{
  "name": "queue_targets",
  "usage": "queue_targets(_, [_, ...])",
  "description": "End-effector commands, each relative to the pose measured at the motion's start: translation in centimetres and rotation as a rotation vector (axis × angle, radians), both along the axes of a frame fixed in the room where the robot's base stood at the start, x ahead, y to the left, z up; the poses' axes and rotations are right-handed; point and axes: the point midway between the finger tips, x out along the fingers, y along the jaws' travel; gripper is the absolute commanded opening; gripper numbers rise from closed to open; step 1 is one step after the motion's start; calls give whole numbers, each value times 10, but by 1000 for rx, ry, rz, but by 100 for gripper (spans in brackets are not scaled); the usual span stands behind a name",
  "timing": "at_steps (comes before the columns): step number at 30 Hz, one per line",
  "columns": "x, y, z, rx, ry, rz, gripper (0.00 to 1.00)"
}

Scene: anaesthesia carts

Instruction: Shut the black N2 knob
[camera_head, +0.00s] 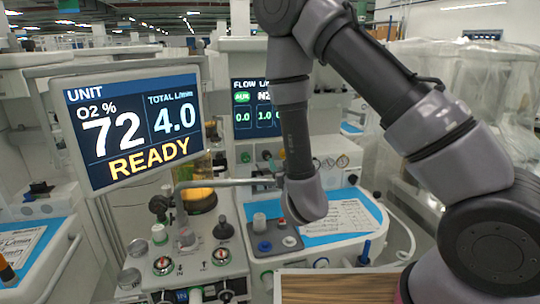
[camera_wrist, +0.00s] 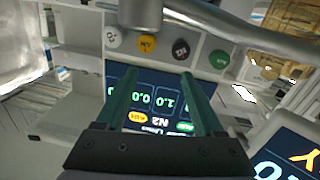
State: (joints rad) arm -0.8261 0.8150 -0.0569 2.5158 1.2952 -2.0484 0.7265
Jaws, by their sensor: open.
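In the wrist view, which shows the panel upside down, a row of round knobs lies beyond my fingertips. The black knob (camera_wrist: 181,49) sits between a yellow knob (camera_wrist: 147,44) and a green knob (camera_wrist: 219,59); a white knob (camera_wrist: 114,38) is at the left end. My gripper (camera_wrist: 160,72) is open and empty, its two green fingers apart and pointing toward the row, with the black knob near the right fingertip. The flow screen (camera_wrist: 150,100) shows between the fingers, with N2 at 1.0. In the head view my gripper is not visible.
In the head view, a tilted screen (camera_head: 130,124) reads O2 72, total 4.0, READY. The flow screen (camera_head: 241,108) is partly behind my arm. A metal bar (camera_wrist: 230,22) crosses near the knobs in the wrist view. A blue-topped tray (camera_head: 335,232) with paper lies below.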

Motion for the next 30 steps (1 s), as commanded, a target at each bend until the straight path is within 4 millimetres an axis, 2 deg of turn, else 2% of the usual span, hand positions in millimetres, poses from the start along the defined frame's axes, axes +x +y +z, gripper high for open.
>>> queue_targets(1, [-9,8,-10,-42,-17,35,70])
queue_targets(3, [-17,16,-17,-79,-41,71,70])
queue_targets(8, [-20,23,-22,-112,-64,101,70])
queue_targets(11, [-9,26,-21,-108,-66,99,70])
queue_targets(21, [52,43,-20,-108,-66,100,70])
queue_targets(25, [68,48,-21,-108,-66,101,70])
queue_targets(30, [79,51,-21,-110,-64,101,70])
